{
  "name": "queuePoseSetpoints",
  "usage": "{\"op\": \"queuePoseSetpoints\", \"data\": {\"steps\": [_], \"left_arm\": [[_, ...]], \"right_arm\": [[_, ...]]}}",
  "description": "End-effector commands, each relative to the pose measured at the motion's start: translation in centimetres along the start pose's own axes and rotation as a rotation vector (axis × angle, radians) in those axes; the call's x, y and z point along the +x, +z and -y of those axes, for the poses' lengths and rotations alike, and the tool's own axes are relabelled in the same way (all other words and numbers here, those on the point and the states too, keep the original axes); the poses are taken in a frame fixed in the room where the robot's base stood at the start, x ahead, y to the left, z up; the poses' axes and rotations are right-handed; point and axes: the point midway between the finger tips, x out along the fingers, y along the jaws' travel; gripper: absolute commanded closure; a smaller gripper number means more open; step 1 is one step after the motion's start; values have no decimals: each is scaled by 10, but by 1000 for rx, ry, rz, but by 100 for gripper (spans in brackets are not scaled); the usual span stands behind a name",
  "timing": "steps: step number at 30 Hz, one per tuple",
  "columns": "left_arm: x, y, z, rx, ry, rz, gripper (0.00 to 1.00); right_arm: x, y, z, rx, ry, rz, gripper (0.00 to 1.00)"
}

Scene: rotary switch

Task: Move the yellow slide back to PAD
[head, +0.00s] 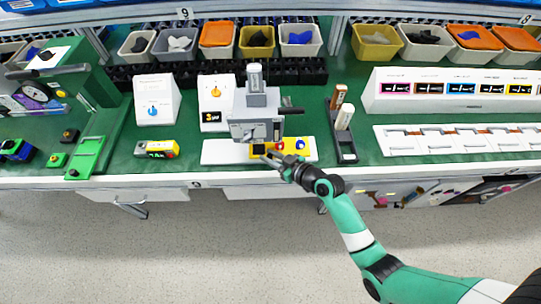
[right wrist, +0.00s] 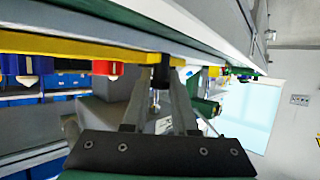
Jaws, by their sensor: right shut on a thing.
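The yellow slide (head: 311,151) lies on the white base (head: 222,152) of a grey press (head: 257,118). It carries a red part (head: 279,146), a blue part (head: 300,145) and a dark square under the press. My right gripper (head: 272,160) is at the front edge of the slide. In the right wrist view the slide is a yellow bar (right wrist: 100,49), and the right fingers (right wrist: 160,88) are shut on a black knob (right wrist: 162,72) at it. The fingers hide part of the slide's front in the head view. My left gripper is not in view.
A black tray with upright handles (head: 342,135) stands right of the press. A small yellow device (head: 156,149) and a green machine (head: 90,130) stand to the left. White sign boxes (head: 155,100) stand behind. The table's front edge (head: 100,182) is close below the gripper.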

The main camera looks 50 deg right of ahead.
Motion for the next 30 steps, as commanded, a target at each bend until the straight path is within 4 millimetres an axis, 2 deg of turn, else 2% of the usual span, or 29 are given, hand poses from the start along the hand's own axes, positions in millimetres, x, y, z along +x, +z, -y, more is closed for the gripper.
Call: {"op": "queuePoseSetpoints", "data": {"steps": [5,6,10,11,19,22,26,30], "left_arm": [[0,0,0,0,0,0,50],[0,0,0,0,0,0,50],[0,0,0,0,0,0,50],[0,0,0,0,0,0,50],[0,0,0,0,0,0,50],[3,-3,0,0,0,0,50],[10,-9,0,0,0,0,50],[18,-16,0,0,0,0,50]], "right_arm": [[-1,0,-3,0,7,-2,100],[-1,0,-3,0,7,-2,70],[-1,0,-2,0,6,-1,47],[-1,0,-2,0,6,-1,44],[-1,0,-2,0,4,-1,44],[-8,-1,-2,0,5,0,44],[-32,-3,-2,2,6,0,44],[-66,-3,-2,4,7,0,44]]}}
